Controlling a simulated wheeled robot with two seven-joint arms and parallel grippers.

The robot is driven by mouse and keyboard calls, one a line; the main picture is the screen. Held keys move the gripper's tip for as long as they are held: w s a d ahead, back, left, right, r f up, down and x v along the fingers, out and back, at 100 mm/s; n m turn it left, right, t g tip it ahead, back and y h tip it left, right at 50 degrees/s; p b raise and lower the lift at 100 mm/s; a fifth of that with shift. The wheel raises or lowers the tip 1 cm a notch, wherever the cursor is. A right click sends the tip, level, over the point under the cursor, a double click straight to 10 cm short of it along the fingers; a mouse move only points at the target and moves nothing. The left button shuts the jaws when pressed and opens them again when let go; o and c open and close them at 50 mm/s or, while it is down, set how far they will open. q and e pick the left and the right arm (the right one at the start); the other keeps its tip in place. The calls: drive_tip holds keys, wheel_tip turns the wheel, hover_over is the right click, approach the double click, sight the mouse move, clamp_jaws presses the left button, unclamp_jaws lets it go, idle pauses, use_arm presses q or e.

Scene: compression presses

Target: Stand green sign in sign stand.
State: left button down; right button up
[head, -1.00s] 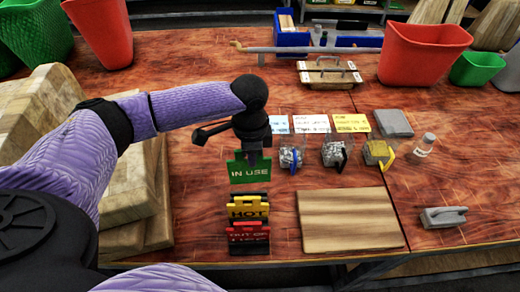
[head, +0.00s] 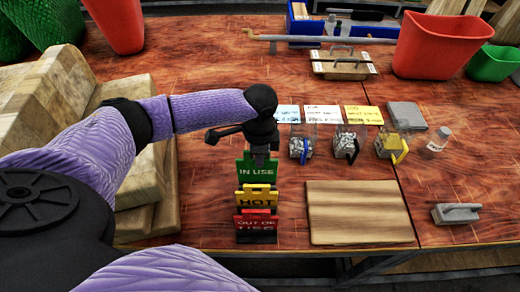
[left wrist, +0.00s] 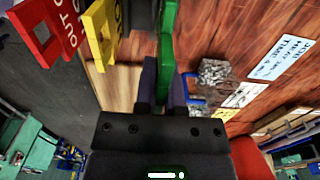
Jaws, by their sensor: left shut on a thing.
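The green "IN USE" sign (head: 258,172) is upright directly behind the yellow "HOT" sign (head: 257,201) in the head view. The red "OUT OF USE" sign (head: 256,224) is in front of the yellow one. The dark sign stand (head: 257,238) shows at the foot of this row. My left gripper (head: 260,155) is shut on the green sign's top from above. In the left wrist view, the green sign (left wrist: 168,40) runs between the fingers, beside the yellow and red signs. Its lower edge is hidden, so I cannot tell whether it is seated. My right gripper is out of view.
A wooden board (head: 360,212) lies right of the stand. Several clear containers with handles stand behind it, near printed cards (head: 323,115). Stacked wooden blocks (head: 60,120) fill the left side. Bare table lies between the blocks and the stand.

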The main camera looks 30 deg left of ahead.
use_arm(q)
drive_tip(key=shift+f, duration=0.35)
drive_tip(key=shift+r, duration=0.1)
idle(0.3)
drive_tip(key=shift+p, duration=0.4)
drive_tip(key=shift+p, duration=0.35)
